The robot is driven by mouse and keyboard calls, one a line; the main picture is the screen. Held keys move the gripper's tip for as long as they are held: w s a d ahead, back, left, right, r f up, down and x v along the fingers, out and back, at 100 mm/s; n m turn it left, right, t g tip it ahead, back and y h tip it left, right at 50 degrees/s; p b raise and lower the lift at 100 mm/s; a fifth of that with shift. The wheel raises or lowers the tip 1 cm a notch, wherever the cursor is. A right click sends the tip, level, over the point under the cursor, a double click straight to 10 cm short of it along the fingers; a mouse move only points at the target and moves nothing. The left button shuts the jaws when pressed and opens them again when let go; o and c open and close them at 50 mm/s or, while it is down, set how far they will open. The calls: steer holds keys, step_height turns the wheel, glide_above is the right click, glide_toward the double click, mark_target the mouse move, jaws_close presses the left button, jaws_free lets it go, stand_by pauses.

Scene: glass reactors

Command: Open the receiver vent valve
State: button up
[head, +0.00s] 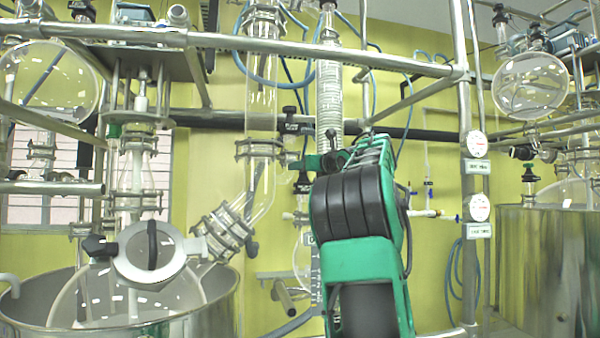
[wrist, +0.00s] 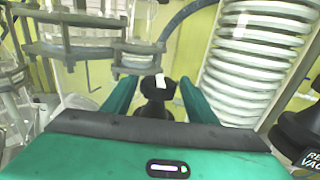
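In the wrist view a black valve knob (wrist: 155,92) with a small white tag stands between the two green fingers of my gripper (wrist: 157,98). The fingers are apart, one on each side of the knob, with gaps showing. I cannot read a name on this knob. Its lower part is hidden by the gripper body.
A black valve (wrist: 302,140) with partly readable label "RE… VAC" is close on the right. A glass flange (wrist: 90,45) is close on the left. Labelled black valves (head: 290,128) hang left of my gripper. A steel rail (head: 300,42) crosses above.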

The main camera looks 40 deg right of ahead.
steer(key=shift+a+m+g+h, duration=0.15)
steer(key=shift+m+g+h, duration=0.25)
steer(key=shift+m+h, duration=0.7)
